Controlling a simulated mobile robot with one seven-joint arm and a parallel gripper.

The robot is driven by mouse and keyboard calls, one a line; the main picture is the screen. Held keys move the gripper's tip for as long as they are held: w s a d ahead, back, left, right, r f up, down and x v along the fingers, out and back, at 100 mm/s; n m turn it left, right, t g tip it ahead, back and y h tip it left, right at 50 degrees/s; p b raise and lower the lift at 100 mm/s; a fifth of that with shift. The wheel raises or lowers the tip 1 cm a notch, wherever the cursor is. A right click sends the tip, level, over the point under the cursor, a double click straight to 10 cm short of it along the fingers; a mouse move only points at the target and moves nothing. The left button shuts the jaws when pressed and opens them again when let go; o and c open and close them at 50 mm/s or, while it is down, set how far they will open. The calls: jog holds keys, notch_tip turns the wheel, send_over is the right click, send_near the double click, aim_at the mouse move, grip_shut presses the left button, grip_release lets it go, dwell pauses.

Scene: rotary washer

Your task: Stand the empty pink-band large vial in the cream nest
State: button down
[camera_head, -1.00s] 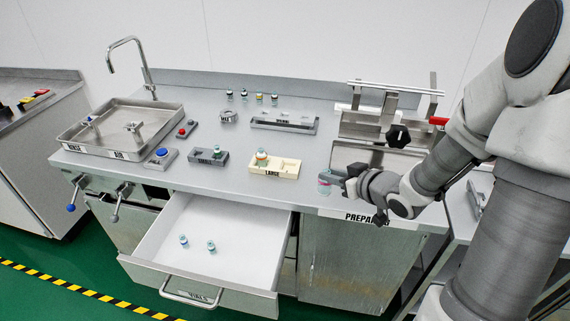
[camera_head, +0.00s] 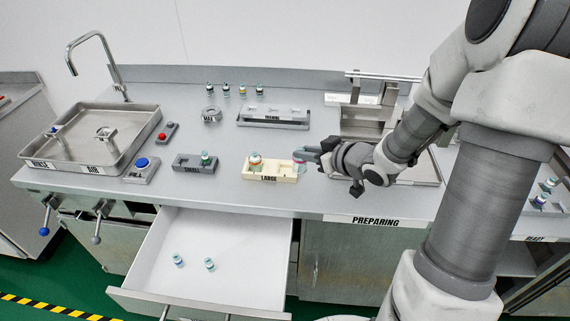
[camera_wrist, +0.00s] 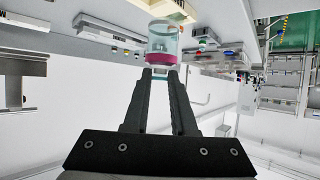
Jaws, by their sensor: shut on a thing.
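The pink-band large vial (camera_head: 299,161) is clear with a pink band and looks empty in the wrist view (camera_wrist: 163,40). My gripper (camera_head: 309,156) is shut on it; in the wrist view the fingertips (camera_wrist: 161,74) meet at its pink-band end. The cream nest (camera_head: 269,178), labelled LARGE, sits at the front middle of the bench, and its corner shows at the top of the wrist view (camera_wrist: 168,8). Its left place holds another vial (camera_head: 255,159) with an orange-and-white top. The held vial is at the nest's right end; I cannot tell whether they touch.
A grey SMALL nest (camera_head: 184,167) with one vial stands left of the cream nest. A long grey rack (camera_head: 273,122) lies behind it. An open white drawer (camera_head: 215,250) with two small vials juts out below. A metal sink tray (camera_head: 140,137) is at left.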

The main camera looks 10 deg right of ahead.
jog(key=shift+w+a+f+b, duration=0.25)
jog(key=shift+w+a+f, duration=0.05)
jog(key=shift+w+f, duration=1.4)
jog(key=shift+w+a+f+b, duration=0.25)
jog(key=shift+w+f+b, duration=0.05)
jog(key=shift+w+f, duration=1.4)
jog(key=shift+w+a+f+b, duration=0.25)
jog(key=shift+w+a+f, duration=0.05)
jog(key=shift+w+f, duration=1.4)
jog(key=shift+f, duration=0.1)
jog(key=shift+f, duration=0.15)
jog(key=c, duration=0.7)
grip_release()
jog(key=shift+c, duration=0.2)
jog(key=shift+r, duration=0.3)
jog(key=p+v, duration=0.1)
jog(key=v, duration=1.1)
